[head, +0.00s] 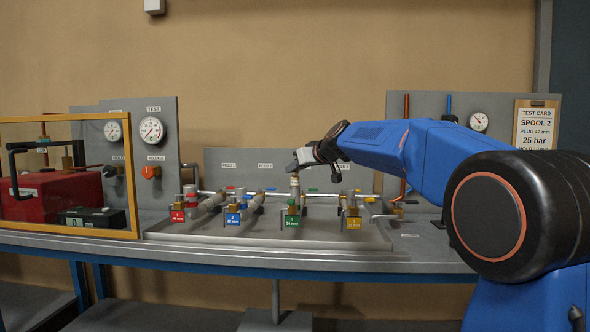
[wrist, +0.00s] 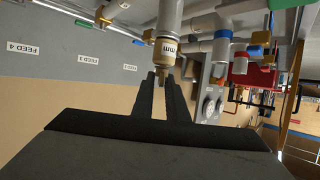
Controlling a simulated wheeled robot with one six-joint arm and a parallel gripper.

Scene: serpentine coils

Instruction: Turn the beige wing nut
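A pale beige upright fitting (head: 294,184) stands above the green-tagged valve on the bench. In the wrist view it is a beige piece (wrist: 165,46) with a band ending in "mm", narrowing to a small tan tip (wrist: 163,66). I cannot make out separate wings on it. My gripper (head: 303,160) is at the fitting's top end. In the wrist view the two dark fingers of my gripper (wrist: 163,78) lie on either side of the tan tip, with a narrow gap between them. Whether they touch it is unclear.
Pipes and valves with red (head: 177,215), blue (head: 232,218), green (head: 291,220) and yellow (head: 353,222) tags crowd the tray around the fitting. A grey panel (head: 225,165) stands close behind. A yellow-framed case (head: 135,190) with a red box is at the left.

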